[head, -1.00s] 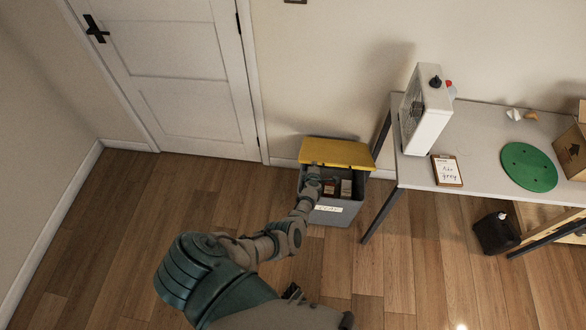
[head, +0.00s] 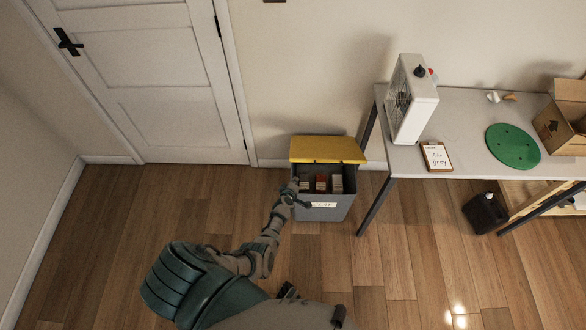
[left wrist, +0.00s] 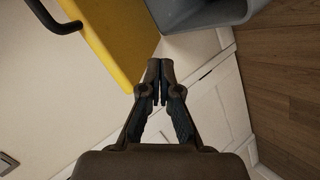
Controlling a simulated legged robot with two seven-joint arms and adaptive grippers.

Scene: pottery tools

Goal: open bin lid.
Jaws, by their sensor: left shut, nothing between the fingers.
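The grey bin (head: 322,211) stands on the floor by the wall, left of the table. Its yellow lid (head: 328,149) is raised at the back, and several small items (head: 321,183) show inside. My left gripper (head: 293,183) is at the bin's front left corner, below the lid. In the left wrist view its fingers (left wrist: 160,68) are shut and empty. There the yellow lid (left wrist: 122,38), with a dark handle, is up and to the left, and the grey bin (left wrist: 200,12) is at the top right. I cannot tell whether the gripper touches the rim.
A table (head: 455,120) stands to the right with a white boxy device (head: 414,105), a clipboard (head: 436,156), a green disc (head: 513,146) and a cardboard box (head: 563,125). A black canister (head: 485,212) is on the floor. A closed door (head: 150,85) is at the left.

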